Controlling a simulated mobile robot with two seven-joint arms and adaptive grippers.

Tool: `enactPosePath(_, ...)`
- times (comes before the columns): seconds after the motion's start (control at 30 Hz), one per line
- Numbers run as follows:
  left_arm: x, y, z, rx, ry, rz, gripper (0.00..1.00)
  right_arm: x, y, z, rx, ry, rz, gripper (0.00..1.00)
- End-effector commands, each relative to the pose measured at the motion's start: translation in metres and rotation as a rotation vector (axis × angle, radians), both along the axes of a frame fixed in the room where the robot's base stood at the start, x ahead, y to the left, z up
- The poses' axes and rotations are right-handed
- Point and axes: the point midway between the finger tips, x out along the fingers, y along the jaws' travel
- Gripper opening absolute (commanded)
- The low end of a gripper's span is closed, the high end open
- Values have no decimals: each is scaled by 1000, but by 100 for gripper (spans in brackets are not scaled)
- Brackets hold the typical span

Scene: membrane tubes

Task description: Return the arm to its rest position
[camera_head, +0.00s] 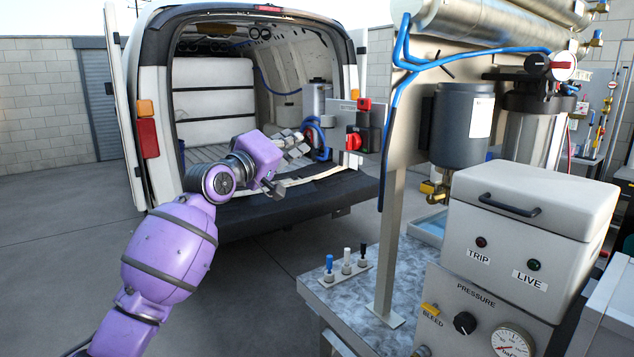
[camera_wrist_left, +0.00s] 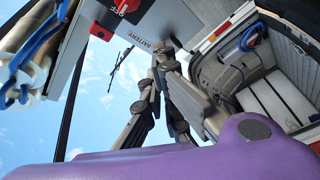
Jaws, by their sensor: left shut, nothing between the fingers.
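My left arm (camera_head: 170,248) is purple and reaches from the bottom left up toward the open rear of the white van. My left gripper (camera_head: 300,147) has grey jointed fingers, held in front of the van's load opening, left of the red switch. In the left wrist view the gripper (camera_wrist_left: 164,58) is shut with nothing held, seen against the sky. The purple wrist housing fills the bottom of that view. My right gripper is in neither view.
The van (camera_head: 148,90) stands open behind the gripper. A battery switch box (camera_head: 362,136) is close to the right of the fingers. A steel post (camera_head: 390,240), a bench with small valves (camera_head: 346,262) and a white TRIP/LIVE box (camera_head: 530,225) stand right. Open floor lies left.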

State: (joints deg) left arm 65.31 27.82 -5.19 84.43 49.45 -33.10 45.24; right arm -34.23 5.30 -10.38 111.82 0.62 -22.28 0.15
Motion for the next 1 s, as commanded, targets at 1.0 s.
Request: enactPosePath(1.0,-332,92,-547,1112,137,196,0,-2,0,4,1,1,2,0)
